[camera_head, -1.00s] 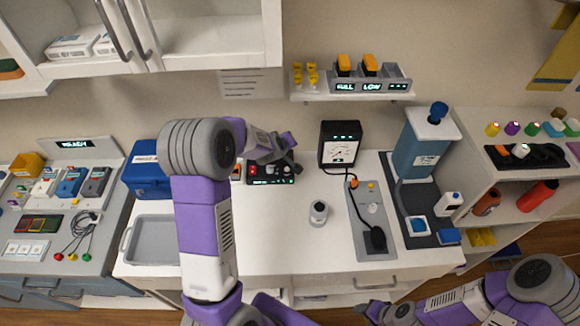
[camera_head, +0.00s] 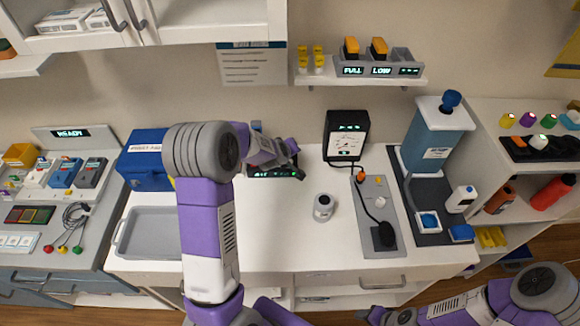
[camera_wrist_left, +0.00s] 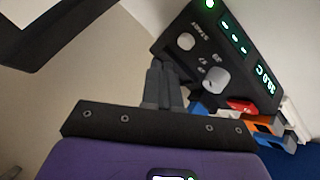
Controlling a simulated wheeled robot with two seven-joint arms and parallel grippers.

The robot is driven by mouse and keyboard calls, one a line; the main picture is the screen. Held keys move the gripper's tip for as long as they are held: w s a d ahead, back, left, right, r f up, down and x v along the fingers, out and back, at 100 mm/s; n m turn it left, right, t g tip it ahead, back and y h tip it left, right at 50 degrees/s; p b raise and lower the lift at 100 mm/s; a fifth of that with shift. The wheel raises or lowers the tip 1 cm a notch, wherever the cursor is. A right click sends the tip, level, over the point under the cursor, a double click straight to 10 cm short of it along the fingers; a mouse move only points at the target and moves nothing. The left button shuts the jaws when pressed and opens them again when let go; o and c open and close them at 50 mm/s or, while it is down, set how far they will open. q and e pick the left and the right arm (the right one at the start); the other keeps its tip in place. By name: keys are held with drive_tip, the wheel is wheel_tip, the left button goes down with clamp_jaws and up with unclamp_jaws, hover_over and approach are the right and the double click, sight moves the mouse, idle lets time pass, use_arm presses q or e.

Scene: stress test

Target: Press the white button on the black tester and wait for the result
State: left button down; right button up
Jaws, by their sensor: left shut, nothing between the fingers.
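A black device with a lit green display (camera_head: 275,173) stands on the white counter near the wall, partly hidden by my left gripper (camera_head: 291,152). In the left wrist view the black panel (camera_wrist_left: 213,52) fills the upper right, with a round whitish button (camera_wrist_left: 187,41) marked START, a larger grey knob (camera_wrist_left: 215,80), a red switch (camera_wrist_left: 241,105) and a green readout of about 20.0 C. My left gripper (camera_wrist_left: 162,68) is shut and empty, its tips close to the panel's edge near the button; contact cannot be told. My right gripper (camera_head: 374,315) is low at the bottom edge, jaws unclear.
A small grey-white cylinder (camera_head: 323,207) stands on the open counter. A blue box (camera_head: 146,160) and grey tray (camera_head: 150,233) are left. A shelf (camera_head: 360,78) overhangs behind.

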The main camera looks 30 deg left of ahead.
use_arm(q)
drive_tip(key=shift+f+b, duration=0.35)
drive_tip(key=shift+f, duration=0.4)
use_arm(e)
drive_tip(key=shift+f, duration=0.75)
idle(0.7)
use_arm(q)
drive_tip(key=shift+f+b, duration=0.4)
drive_tip(key=shift+b, duration=0.05)
use_arm(e)
drive_tip(key=shift+f, duration=0.4)
use_arm(q)
drive_tip(key=shift+f+b, duration=0.4)
drive_tip(key=shift+f, duration=0.05)
use_arm(e)
drive_tip(key=shift+f, duration=0.45)
use_arm(q)
drive_tip(key=shift+r+p, duration=0.8)
drive_tip(key=shift+r, duration=0.1)
use_arm(e)
drive_tip(key=shift+r, duration=0.8)
use_arm(q)
wheel_tip(320, 180, up, 5)
drive_tip(key=p, duration=0.4)
use_arm(e)
wheel_tip(320, 180, up, 4)
drive_tip(key=shift+r, duration=0.2)
